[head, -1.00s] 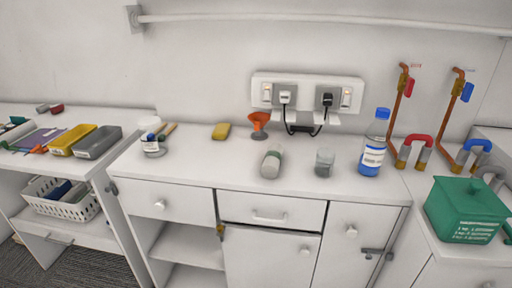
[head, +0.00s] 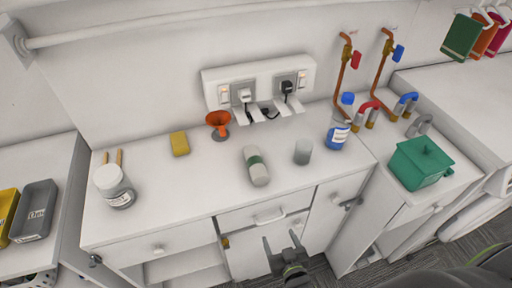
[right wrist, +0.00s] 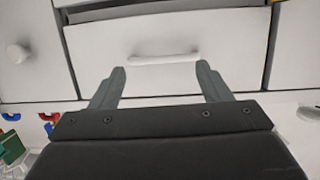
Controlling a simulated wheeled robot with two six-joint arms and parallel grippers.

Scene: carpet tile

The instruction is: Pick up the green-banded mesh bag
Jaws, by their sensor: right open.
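My right gripper (head: 281,239) is in front of the counter, below and slightly right of the bag, by the drawer fronts. Its two fingers are apart with nothing between them. In the right wrist view the open fingers (right wrist: 160,70) point at a white drawer with a bar handle; the bag does not show there. My left gripper is in neither view.
The counter's front left is clear.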

